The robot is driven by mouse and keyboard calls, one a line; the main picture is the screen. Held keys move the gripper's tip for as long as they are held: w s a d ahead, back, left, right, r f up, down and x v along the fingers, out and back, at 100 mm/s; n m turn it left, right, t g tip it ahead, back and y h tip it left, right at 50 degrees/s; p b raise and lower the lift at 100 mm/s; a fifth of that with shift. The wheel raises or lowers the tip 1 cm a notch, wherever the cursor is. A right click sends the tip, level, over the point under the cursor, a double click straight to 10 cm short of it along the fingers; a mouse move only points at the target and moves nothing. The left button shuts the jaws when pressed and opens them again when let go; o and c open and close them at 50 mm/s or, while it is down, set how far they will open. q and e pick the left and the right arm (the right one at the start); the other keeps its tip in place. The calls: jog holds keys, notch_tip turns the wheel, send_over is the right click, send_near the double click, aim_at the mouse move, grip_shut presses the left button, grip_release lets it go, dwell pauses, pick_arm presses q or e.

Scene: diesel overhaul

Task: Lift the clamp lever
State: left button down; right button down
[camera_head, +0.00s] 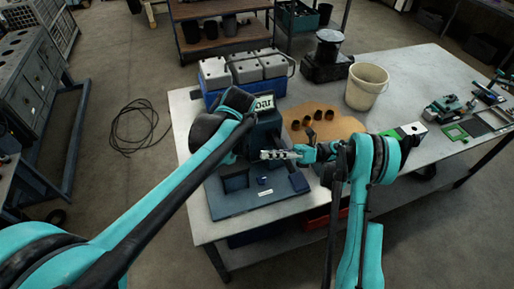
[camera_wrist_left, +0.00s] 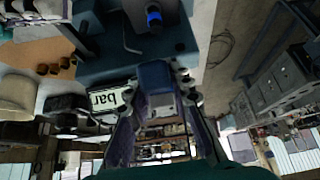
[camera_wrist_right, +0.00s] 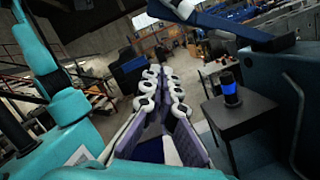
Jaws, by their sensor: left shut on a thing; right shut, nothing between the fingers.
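The blue test stand (camera_head: 225,203) stands at the table's near left, its "bar" display (camera_head: 263,102) partly covered by my left arm. In the left wrist view, my left gripper (camera_wrist_left: 160,84) is shut on a dark blue block (camera_wrist_left: 155,73), which looks like the end of the clamp lever. In the right wrist view, the lever (camera_wrist_right: 235,27) shows as a dark blue bar, with pale finger parts at its left end. My right gripper (camera_head: 266,155) is shut and empty above the stand's base. A black cylinder with a blue ring (camera_wrist_right: 231,92) stands on a dark block.
Several dark cups (camera_head: 318,115) sit on a brown mat (camera_head: 345,124). A cream bucket (camera_head: 366,87) and a crate of white containers (camera_head: 245,70) stand behind. Green-edged parts (camera_head: 455,132) lie at the right. The floor at left holds a cable (camera_head: 135,125).

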jog(key=a+r, duration=0.5)
jog(key=a, duration=0.4)
jog(key=shift+w+a, duration=0.15)
jog(key=shift+w, duration=0.25)
jog(key=shift+r, duration=0.1)
pick_arm(q)
jog(key=shift+s, duration=0.1)
pick_arm(e)
jog(key=shift+w+r+m, duration=0.3)
jog(key=shift+r+m, duration=0.1)
jog(key=shift+r, duration=0.15)
pick_arm(q)
jog(key=c, duration=1.3)
grip_release()
jog(key=shift+f, duration=0.1)
jog(key=shift+c, duration=0.2)
pick_arm(e)
jog(key=shift+a, duration=0.1)
jog(key=shift+f, duration=0.1)
